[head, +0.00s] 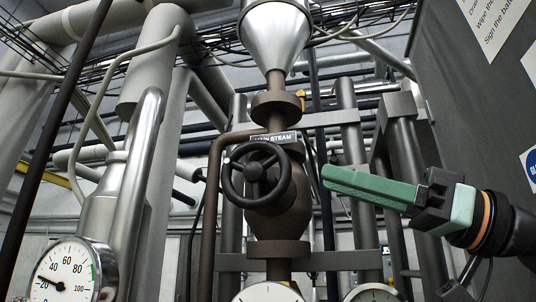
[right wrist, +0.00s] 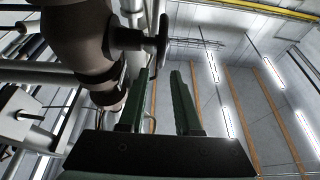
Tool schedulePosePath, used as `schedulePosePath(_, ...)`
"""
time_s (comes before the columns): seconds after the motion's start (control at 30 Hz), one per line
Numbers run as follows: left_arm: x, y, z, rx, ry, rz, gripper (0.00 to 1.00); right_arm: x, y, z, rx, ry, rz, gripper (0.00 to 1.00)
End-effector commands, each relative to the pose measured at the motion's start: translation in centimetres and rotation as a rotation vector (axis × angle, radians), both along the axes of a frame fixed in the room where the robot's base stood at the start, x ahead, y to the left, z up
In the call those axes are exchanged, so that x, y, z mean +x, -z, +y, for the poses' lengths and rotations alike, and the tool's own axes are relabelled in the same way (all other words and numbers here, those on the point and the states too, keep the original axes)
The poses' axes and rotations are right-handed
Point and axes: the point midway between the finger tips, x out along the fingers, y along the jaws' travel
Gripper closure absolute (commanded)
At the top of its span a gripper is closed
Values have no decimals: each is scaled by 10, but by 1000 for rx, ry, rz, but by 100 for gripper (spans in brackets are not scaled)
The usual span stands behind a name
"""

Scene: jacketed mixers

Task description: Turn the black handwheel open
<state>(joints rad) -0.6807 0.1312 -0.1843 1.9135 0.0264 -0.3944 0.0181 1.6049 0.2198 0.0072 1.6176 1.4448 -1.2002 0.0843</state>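The black handwheel (head: 255,172) has a round rim, spokes and a hub. It is on the front of a brown valve body (head: 292,212) below a "MAIN STEAM" label (head: 273,138). In the right wrist view the handwheel (right wrist: 162,40) shows nearly edge-on, beyond the fingertips. My right gripper (head: 328,179) has green fingers and comes in from the right. Its fingertips point left toward the valve, to the right of the wheel and apart from it in the picture. In the right wrist view the gripper (right wrist: 159,74) is open, with nothing between its fingers. My left gripper is not in view.
A vertical brown pipe (head: 208,225) runs left of the valve. A round gauge (head: 66,275) is at lower left, and two more dials show along the bottom edge. A dark panel (head: 455,90) with signs stands at the right. Many pipes fill the background.

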Motion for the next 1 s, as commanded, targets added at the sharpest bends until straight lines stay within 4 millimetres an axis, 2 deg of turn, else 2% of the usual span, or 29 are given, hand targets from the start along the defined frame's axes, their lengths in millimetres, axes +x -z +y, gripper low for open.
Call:
schedulePosePath(0.03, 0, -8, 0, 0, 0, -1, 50, 3, -8, 11, -1, -4, 1, 68)
schedulePosePath(0.2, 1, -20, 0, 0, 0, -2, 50, 13, -22, 42, -1, -6, 1, 68)
schedulePosePath(0.43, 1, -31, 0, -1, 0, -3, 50, 24, -34, 73, -2, -3, 2, 68)
schedulePosePath(0.6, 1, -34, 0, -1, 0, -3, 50, 27, -37, 83, 0, -1, 0, 68)
schedulePosePath(0.87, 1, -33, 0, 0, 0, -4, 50, 27, -37, 84, -1, 0, 0, 68)
schedulePosePath(1.0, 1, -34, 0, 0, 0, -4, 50, 27, -37, 84, -1, 0, 0, 80)
